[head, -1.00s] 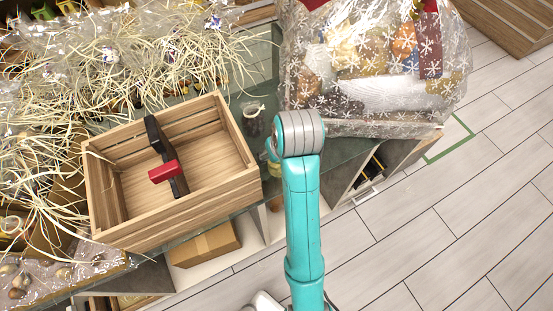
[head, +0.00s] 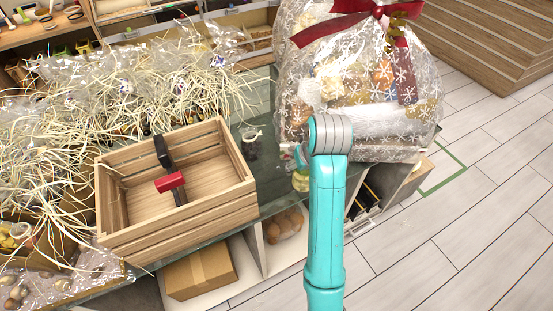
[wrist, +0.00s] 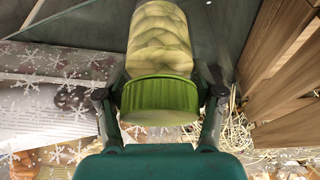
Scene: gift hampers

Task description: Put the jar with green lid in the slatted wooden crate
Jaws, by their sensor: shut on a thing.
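The jar with green lid (wrist: 160,95) is between the two fingers of my gripper (wrist: 161,92), which is shut on it around the lid. Pale green slices show through its glass. In the head view the jar (head: 301,181) shows just left of my teal arm, above the glass table edge; my gripper is mostly hidden behind the arm there. The slatted wooden crate (head: 190,222) stands on the table to the left of the jar. In the wrist view its slats (wrist: 285,80) show at the right.
A black and red hammer-like tool (head: 170,181) lies in the crate, leaving bare floor around it. A dark-filled jar (head: 251,145) stands right of the crate. A large wrapped hamper (head: 360,90) stands behind my arm. Straw-filled bags (head: 110,100) crowd the left.

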